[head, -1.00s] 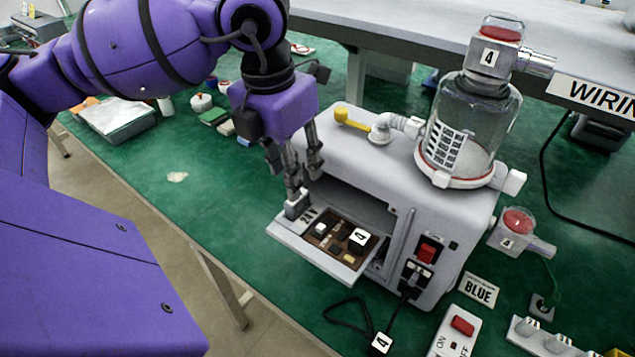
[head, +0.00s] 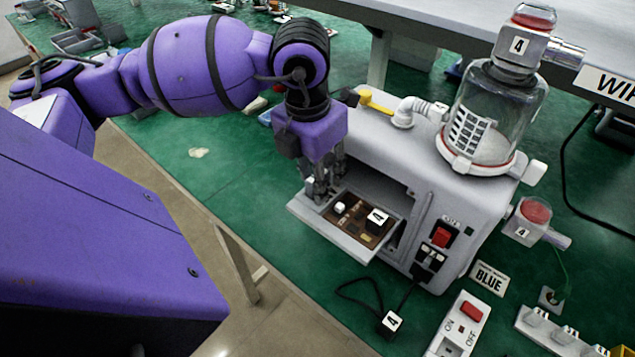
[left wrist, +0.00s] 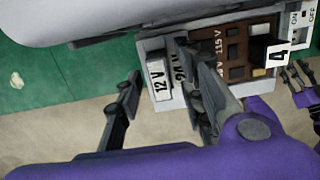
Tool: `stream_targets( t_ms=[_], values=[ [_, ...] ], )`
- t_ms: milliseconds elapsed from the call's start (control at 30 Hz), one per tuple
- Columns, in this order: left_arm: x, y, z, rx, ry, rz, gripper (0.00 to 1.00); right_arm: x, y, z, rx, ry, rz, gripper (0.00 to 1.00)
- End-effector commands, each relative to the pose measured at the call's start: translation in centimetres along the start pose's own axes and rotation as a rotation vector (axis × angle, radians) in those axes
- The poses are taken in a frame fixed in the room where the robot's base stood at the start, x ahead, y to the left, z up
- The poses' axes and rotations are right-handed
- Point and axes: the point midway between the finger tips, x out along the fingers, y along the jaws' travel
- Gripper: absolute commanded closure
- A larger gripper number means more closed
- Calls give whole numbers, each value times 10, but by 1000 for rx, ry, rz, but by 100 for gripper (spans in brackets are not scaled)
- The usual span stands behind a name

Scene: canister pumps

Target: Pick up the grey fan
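I cannot make out a thing that is clearly the grey fan. My left gripper (head: 329,178) is over the left end of the pulled-out tray (head: 358,252) of the grey pump machine (head: 400,150). Its two fingers stand apart with nothing visible held. In the left wrist view, a pale block marked 12 V (left wrist: 158,78) appears between the fingers, at the tray's end. Brown and black pieces and a block marked 4 (head: 377,219) lie in the tray. Dark finger-like parts show at the right edge of the left wrist view; they may be my right gripper.
A glass canister (head: 497,110) with a white slotted part inside stands on the machine. A yellow-handled valve (head: 375,101) is behind my gripper. A plug marked 4 (head: 392,323) and a switch box (head: 462,325) lie in front. The green mat (head: 215,180) is largely clear to the left.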

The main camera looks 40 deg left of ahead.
Motion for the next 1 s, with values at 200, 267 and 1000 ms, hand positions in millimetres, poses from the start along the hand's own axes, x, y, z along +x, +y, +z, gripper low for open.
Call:
stream_targets(
  t_ms=[200, 267, 1000],
  values=[
    [0, 0, 0, 0, 0, 0, 97, -1, 0, 6, 1, -12, 1, 60],
    [0, 0, 0, 0, 0, 0, 100, -1, 0, 9, 2, -16, 1, 60],
    [-60, -19, -4, 8, -8, -2, 100, -1, 0, 7, 3, -11, 1, 60]
  ],
)
